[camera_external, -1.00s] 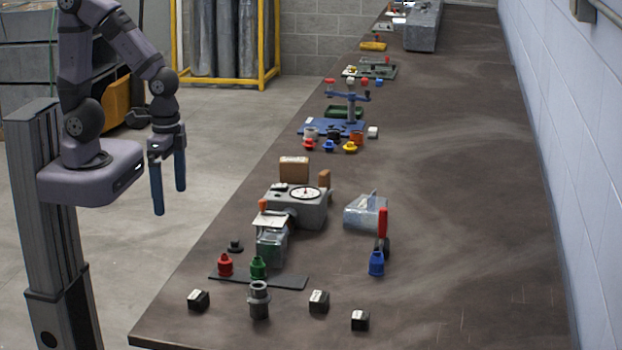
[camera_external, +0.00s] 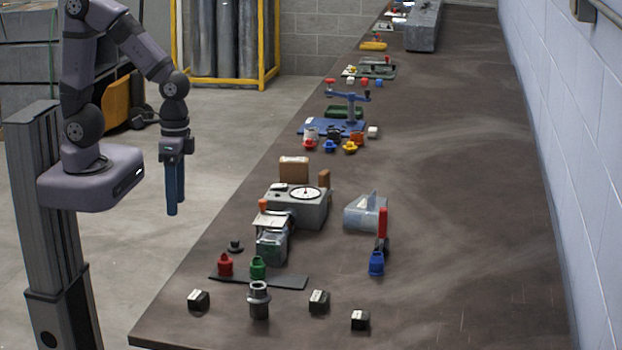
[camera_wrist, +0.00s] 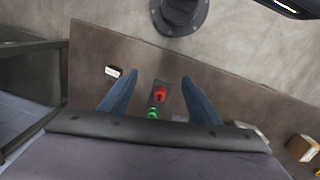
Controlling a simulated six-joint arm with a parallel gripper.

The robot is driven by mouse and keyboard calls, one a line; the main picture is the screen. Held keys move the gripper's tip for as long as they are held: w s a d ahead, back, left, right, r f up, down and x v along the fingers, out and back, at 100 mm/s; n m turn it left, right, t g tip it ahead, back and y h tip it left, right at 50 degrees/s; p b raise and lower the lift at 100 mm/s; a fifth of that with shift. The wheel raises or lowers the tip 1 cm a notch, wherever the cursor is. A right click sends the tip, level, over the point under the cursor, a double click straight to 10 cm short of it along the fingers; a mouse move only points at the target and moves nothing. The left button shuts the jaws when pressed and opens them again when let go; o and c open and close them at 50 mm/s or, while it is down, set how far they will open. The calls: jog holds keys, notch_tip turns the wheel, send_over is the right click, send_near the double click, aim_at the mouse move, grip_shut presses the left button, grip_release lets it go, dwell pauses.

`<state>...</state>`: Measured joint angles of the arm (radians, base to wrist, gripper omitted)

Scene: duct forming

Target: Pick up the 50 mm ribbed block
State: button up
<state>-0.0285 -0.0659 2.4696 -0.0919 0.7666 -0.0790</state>
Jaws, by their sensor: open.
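My gripper (camera_external: 174,190) hangs off the left side of the bench, above bench height and apart from everything. Its two blue fingers line up in the external view; the wrist view shows my gripper (camera_wrist: 158,78) open and empty. Several small dark blocks with pale tops stand at the near end of the bench: a left block (camera_external: 198,299), a middle block (camera_external: 319,301) and a right block (camera_external: 360,319). I cannot read their labels, so I cannot tell which is the 50 mm one. A single block (camera_wrist: 113,71) shows left of my fingers in the wrist view.
A grey flanged cylinder (camera_external: 259,300) stands between the blocks. Behind it are a red piece (camera_external: 225,265) and a green piece (camera_external: 258,267) on a dark mat (camera_external: 288,282). A dial device (camera_external: 312,208) stands farther back. The bench's right side is mostly clear.

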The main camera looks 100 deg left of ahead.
jog(key=w+d+f+n+h+b, duration=0.3)
jog(key=w+f+n+b, duration=0.3)
jog(key=w, duration=0.3)
jog(key=n+t+h+b, duration=0.5)
jog(key=n+h+b, duration=0.5)
jog(key=n, duration=0.4)
send_over(318, 294)
jog(key=s+a, duration=0.2)
jog(key=a, duration=0.3)
notch_tip(318, 294, down, 2)
jog(key=y, duration=0.1)
jog(key=shift+a+f+p, duration=0.1)
jog(key=shift+f+p, duration=0.25)
jog(key=shift+f, duration=3.35)
jog(key=shift+p+x, duration=0.6)
jog(key=shift+x, duration=1.95)
jog(key=shift+c, duration=0.4)
grip_shut()
